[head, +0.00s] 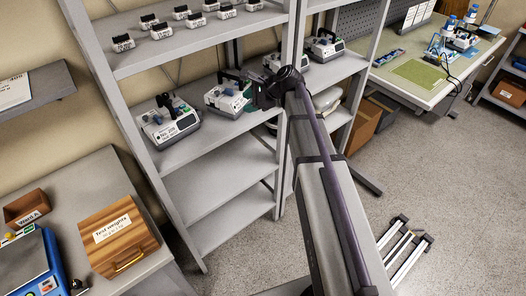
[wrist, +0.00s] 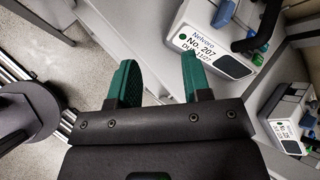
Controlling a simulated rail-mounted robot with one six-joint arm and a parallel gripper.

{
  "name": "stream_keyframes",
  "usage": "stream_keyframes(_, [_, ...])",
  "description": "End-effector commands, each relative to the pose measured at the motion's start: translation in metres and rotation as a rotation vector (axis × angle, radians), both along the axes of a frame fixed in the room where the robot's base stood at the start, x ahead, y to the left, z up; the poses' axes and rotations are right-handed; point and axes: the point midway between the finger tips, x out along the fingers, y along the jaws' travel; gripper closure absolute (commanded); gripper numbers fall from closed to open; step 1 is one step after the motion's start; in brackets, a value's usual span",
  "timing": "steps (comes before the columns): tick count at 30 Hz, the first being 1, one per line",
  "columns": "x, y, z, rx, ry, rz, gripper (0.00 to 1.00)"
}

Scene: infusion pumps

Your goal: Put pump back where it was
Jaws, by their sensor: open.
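Several white and grey pumps stand on the shelves. In the head view, one pump (head: 168,126) is at the left of the middle shelf. A second pump (head: 226,98) stands to its right, and my gripper (head: 262,92) is just beside its right end. In the wrist view, my gripper (wrist: 158,62) has its green fingers apart with nothing between them. A pump labelled No. 207 (wrist: 228,66) is close beyond the right finger; I cannot tell whether they touch. Another labelled pump (wrist: 288,128) is farther right, its number partly unreadable. Another pump (head: 323,47) is on the right-hand rack.
The upper shelf (head: 140,58) holds several small labelled blocks. The lower shelf (head: 205,190) is empty. A wooden test weights box (head: 117,236) and a blue device (head: 30,268) are on the left bench. A workbench (head: 425,75) is at the back right.

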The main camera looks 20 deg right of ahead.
Motion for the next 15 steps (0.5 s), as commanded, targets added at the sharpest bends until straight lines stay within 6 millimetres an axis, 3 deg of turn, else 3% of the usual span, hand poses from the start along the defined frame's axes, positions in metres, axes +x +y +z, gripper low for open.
stream_keyframes(1, [-0.059,0.027,-0.016,-0.202,-0.049,0.219,0.56])
stream_keyframes(3, [-0.126,0.044,-0.038,-0.489,-0.113,0.586,0.56])
stream_keyframes(6, [-0.203,0.047,-0.055,-0.773,-0.156,1.078,0.56])
stream_keyframes(9, [-0.246,0.04,-0.059,-0.905,-0.158,1.408,0.56])
stream_keyframes(10, [-0.253,0.038,-0.059,-0.925,-0.156,1.466,0.56])
stream_keyframes(15, [-0.257,0.035,-0.059,-0.948,-0.152,1.547,0.56])
